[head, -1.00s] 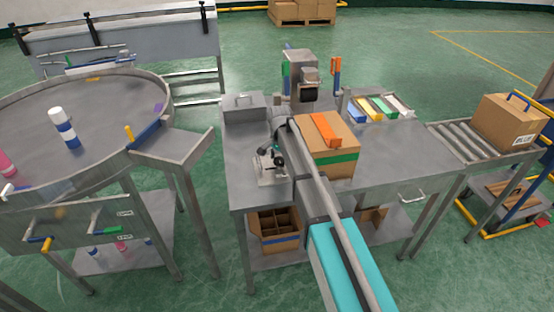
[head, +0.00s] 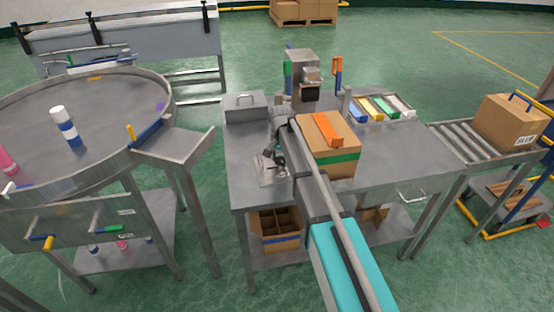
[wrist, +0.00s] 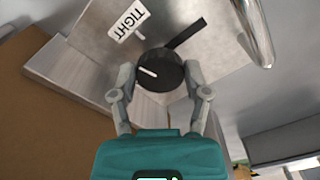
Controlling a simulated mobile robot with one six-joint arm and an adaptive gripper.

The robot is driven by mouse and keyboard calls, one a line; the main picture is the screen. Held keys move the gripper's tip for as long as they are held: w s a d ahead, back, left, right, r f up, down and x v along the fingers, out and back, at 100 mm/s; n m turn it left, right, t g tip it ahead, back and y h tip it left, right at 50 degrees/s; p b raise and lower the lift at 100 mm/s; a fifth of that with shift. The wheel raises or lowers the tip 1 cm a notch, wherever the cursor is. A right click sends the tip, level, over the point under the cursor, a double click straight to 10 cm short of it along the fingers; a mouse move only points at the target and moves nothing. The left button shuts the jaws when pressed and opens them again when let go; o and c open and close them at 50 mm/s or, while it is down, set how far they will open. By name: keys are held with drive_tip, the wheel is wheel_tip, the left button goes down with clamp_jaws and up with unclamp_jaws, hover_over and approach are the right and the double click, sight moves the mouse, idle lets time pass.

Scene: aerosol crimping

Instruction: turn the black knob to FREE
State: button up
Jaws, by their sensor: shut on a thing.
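The black knob (wrist: 162,75) shows in the wrist view, on a grey metal plate (wrist: 95,38). A white pointer line on the knob runs toward the left and slightly up. A white label reading TIGHT (wrist: 128,18), upside down in this view, sits beyond the knob to the upper left, with a short white tick by it. No FREE label can be read. My gripper (wrist: 158,80) is shut on the knob, one finger on each side. In the head view my gripper (head: 277,154) is low over a small metal fixture (head: 268,175) on the bench.
A black bar (wrist: 187,33) lies beyond the knob, and a shiny metal rod (wrist: 255,30) stands at the upper right. A cardboard box (head: 340,160) with an orange item on top is close right of my gripper. A grey case (head: 246,106) stands behind.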

drive_tip(key=n, duration=0.7)
drive_tip(key=shift+w+d, duration=0.1)
drive_tip(key=shift+w, duration=0.1)
drive_tip(key=n, duration=0.7)
idle(0.3)
drive_tip(key=o, duration=1.1)
drive_tip(key=shift+o, duration=0.2)
drive_tip(key=shift+s, duration=0.1)
